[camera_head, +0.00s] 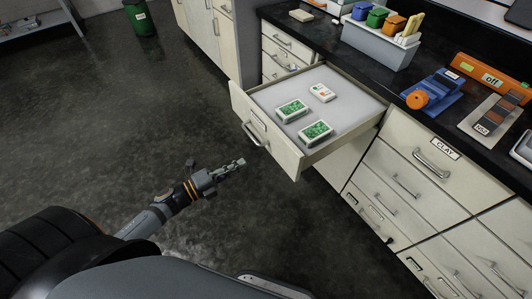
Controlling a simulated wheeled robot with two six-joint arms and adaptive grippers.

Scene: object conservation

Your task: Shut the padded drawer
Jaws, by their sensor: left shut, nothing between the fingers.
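The padded drawer (262,97) is pulled out from the cabinet, with a pale padded bottom. Two green boxes (292,110) and a white box (322,92) lie inside it. A metal handle (254,134) is on its front panel. My left gripper (239,163) is shut and empty, in front of the drawer near the handle's lower end in the picture. I cannot tell whether it touches the drawer. My right gripper is not in view.
A black counter (338,53) runs above the cabinets and holds a grey caddy (377,46), a blue tool (433,92) and an orange "off" block (490,77). A closed drawer labelled CLAY (410,142) is to the right. A green bin (140,18) stands far back.

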